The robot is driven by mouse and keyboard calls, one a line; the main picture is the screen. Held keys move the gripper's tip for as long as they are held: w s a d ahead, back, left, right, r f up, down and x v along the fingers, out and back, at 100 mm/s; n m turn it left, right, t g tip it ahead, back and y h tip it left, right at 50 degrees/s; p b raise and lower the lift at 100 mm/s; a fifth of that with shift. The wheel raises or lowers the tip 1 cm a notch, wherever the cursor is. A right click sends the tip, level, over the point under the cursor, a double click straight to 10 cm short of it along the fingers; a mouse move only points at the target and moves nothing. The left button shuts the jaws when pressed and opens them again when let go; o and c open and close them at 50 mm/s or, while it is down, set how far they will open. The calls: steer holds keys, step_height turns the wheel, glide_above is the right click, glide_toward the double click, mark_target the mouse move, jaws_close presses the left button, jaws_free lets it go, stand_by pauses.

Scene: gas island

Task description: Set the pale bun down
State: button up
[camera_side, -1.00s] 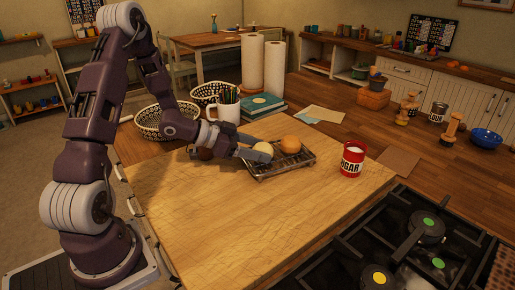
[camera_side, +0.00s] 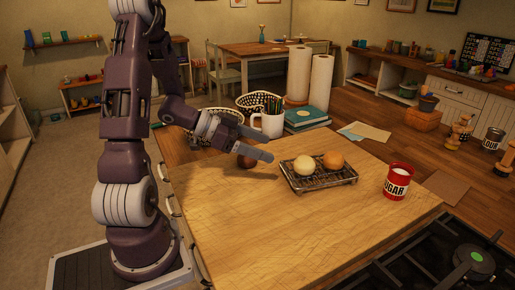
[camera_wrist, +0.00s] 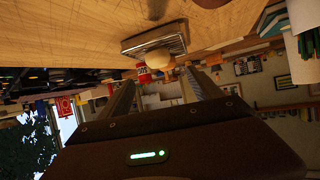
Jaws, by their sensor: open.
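The pale bun (camera_side: 304,165) rests on the left part of a wire rack (camera_side: 318,181), beside an orange-brown bun (camera_side: 333,160). My gripper (camera_side: 258,138) is open and empty, left of the rack and apart from the pale bun. In the wrist view, the pale bun (camera_wrist: 188,59) shows beyond my open fingers (camera_wrist: 160,80), at the edge of the rack (camera_wrist: 155,42).
A red sugar tin (camera_side: 398,182) stands right of the rack. A white mug with pencils (camera_side: 268,125), teal books (camera_side: 305,116) and paper rolls (camera_side: 320,82) stand behind. A stove (camera_side: 475,255) is at front right. The front of the wooden board (camera_side: 270,235) is clear.

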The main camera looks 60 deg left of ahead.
steer(key=w+a+r+y, duration=0.1)
steer(key=w+r+y, duration=0.3)
steer(key=y, duration=0.1)
steer(key=s+d+r+n+g+y, duration=0.2)
steer(key=s+d+r+n+y, duration=0.25)
steer(key=r, duration=0.25)
steer(key=s+d+f+g+h, duration=0.1)
steer(key=s+d+g+h, duration=0.3)
steer(key=s+d, duration=1)
steer(key=s, duration=0.3)
steer(key=shift+s+d+f, duration=0.2)
steer(key=shift+d+f, duration=0.15)
